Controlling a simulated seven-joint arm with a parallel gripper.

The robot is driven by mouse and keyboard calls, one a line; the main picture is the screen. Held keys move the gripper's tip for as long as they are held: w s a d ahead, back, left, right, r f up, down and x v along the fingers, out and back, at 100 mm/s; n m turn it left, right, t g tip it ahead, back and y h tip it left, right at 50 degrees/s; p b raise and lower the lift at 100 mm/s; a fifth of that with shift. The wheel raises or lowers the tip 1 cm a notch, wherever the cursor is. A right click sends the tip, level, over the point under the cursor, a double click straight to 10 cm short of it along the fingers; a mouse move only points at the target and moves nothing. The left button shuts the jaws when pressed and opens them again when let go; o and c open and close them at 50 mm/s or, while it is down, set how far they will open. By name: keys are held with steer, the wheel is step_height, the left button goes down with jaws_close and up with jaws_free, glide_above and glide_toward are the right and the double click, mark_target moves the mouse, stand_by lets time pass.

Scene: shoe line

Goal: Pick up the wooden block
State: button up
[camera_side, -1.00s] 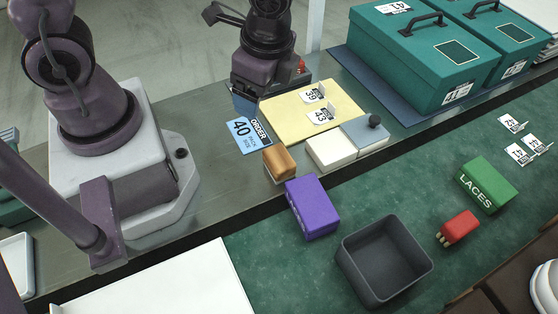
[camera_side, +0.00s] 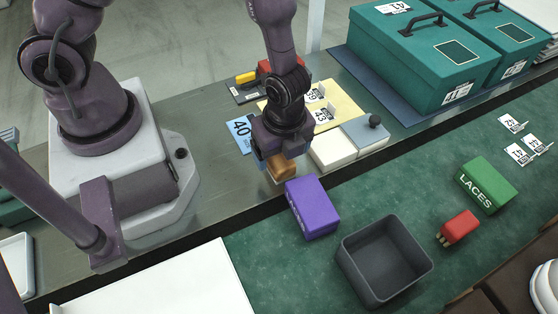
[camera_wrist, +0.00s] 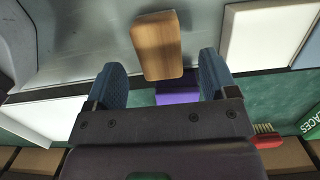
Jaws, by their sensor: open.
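The wooden block (camera_side: 284,170) is a small brown block on the metal bench edge, behind the purple box. In the wrist view the wooden block (camera_wrist: 158,46) lies ahead of and between my fingers. My gripper (camera_side: 272,164) is right above and beside the block in the side view, and partly hides it. In the wrist view my gripper (camera_wrist: 163,78) shows two blue fingers spread apart with a gap between them. I cannot tell whether a finger touches the block.
A purple box (camera_side: 313,207) stands just in front of the block. A white box (camera_side: 332,150) and a grey one with a knob (camera_side: 366,133) stand to the right. A dark open bin (camera_side: 384,260), a red brush (camera_side: 458,227) and a green laces box (camera_side: 488,184) lie on the green mat.

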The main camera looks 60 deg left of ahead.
mark_target(280, 157)
steer(key=f, duration=0.4)
steer(key=shift+a+f, duration=0.3)
steer(key=c, duration=1)
steer(key=shift+r, duration=0.15)
step_height(280, 157, up, 10)
steer(key=shift+f, duration=0.1)
